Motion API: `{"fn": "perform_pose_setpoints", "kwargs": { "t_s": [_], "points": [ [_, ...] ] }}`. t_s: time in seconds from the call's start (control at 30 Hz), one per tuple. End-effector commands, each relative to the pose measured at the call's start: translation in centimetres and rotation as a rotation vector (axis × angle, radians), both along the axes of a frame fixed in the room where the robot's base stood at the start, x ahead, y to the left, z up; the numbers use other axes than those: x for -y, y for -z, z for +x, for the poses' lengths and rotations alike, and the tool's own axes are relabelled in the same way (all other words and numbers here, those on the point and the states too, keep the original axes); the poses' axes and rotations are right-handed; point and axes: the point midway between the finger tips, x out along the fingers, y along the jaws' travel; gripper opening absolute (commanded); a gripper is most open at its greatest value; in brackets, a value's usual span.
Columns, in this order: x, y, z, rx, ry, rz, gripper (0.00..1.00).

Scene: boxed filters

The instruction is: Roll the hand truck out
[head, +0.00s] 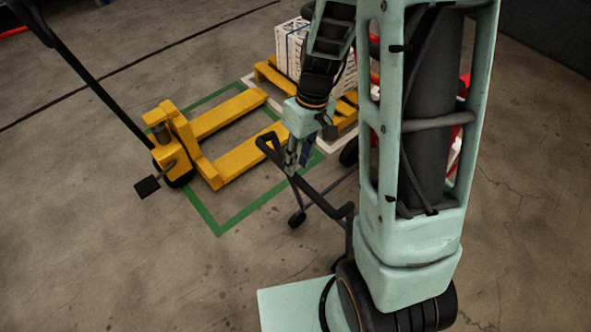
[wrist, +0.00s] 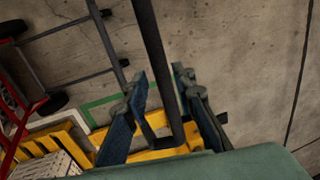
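The hand truck shows in the head view as a black tubular handle (head: 320,199) and small dark wheels, with red parts (head: 465,85) behind my arm. How these parts join is hidden. In the wrist view its red frame (wrist: 42,108) with black wheels is at the left edge. My gripper (head: 291,163) is at the far end of the handle. In the wrist view, my gripper's fingers (wrist: 166,98) stand apart on either side of the black handle bar (wrist: 155,50). Gaps show between bar and fingers, so it looks open around the bar.
A yellow pallet jack (head: 178,135) stands to the left on a green floor outline (head: 219,228). Behind my gripper, white boxes (head: 293,45) sit on a yellow pallet (head: 268,74). Bare concrete floor lies at the front left and far right.

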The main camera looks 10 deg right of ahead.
Motion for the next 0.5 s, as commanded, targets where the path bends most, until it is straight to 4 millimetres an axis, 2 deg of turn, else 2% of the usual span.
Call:
{"fn": "perform_pose_setpoints", "kwargs": {
  "t_s": [0.03, 0.2, 0.5],
  "points": [
    [-0.2, 1.0, -0.2, -0.004, -0.001, -0.001, 0.24],
    [-0.5, 2.9, -0.3, -0.001, 0.0, 0.0, 0.24],
    [-0.6, 3.5, -0.3, 0.001, 0.001, 0.0, 0.24]
  ]
}}
